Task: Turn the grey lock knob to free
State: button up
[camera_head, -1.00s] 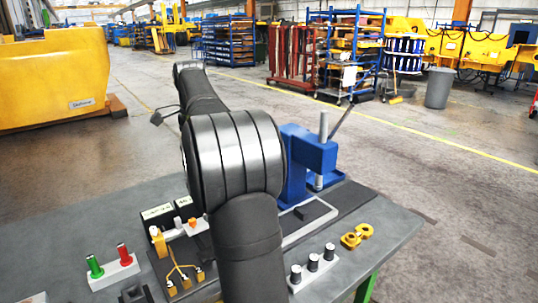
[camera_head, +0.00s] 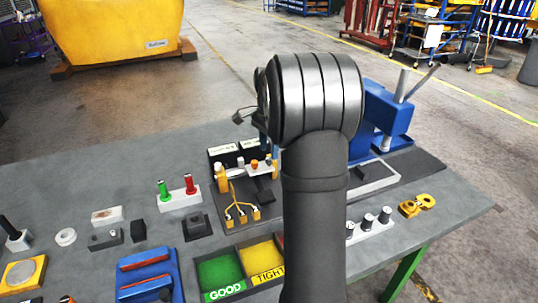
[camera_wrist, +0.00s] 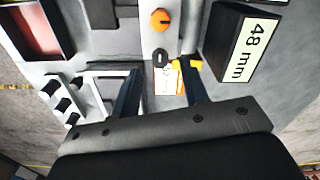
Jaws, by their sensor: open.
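In the wrist view, a small dark grey knob (camera_wrist: 161,58), which looks like the lock knob, sits on a pale panel. An orange knob (camera_wrist: 160,20) is on the same panel, above it in the picture. My gripper (camera_wrist: 162,68) is open, with one dark finger on each side of the grey knob in the picture. I cannot tell how far the fingertips are from it. A white and orange label (camera_wrist: 168,80) lies between the fingers. In the head view, the fixture with yellow parts (camera_head: 222,181) stands left of my arm, which hides part of it.
A box marked 48 mm (camera_wrist: 250,48) stands right of the fingers. The head view shows a blue press (camera_head: 388,110) on the right, a stand with green and red pins (camera_head: 180,203), a GOOD tray (camera_head: 220,293) and a yellow casting (camera_head: 417,206) on the bench.

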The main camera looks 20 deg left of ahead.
jog(key=shift+f, duration=1.6)
jog(key=shift+c, duration=0.2)
grip_shut()
